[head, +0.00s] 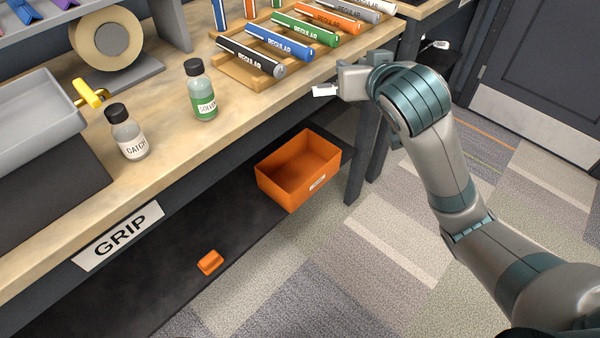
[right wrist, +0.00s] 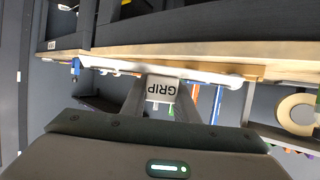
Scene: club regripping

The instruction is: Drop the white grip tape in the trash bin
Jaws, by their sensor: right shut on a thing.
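My right gripper (head: 338,90) is shut on a small white piece (head: 324,91), which I take to be the white grip tape. It holds it in the air just off the workbench's front edge, beyond the front end of the club grips. In the right wrist view a white block lettered GRIP (right wrist: 161,88) shows upside down between the fingers. An open orange bin (head: 299,172) sits low beneath the bench, below and to the left of the gripper; its small label is too small to read. It looks empty. My left gripper is not in view.
Several REGULAR club grips lie on a wooden rack (head: 240,70) on the workbench (head: 170,140). A small orange piece (head: 210,262) lies on the dark lower surface.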

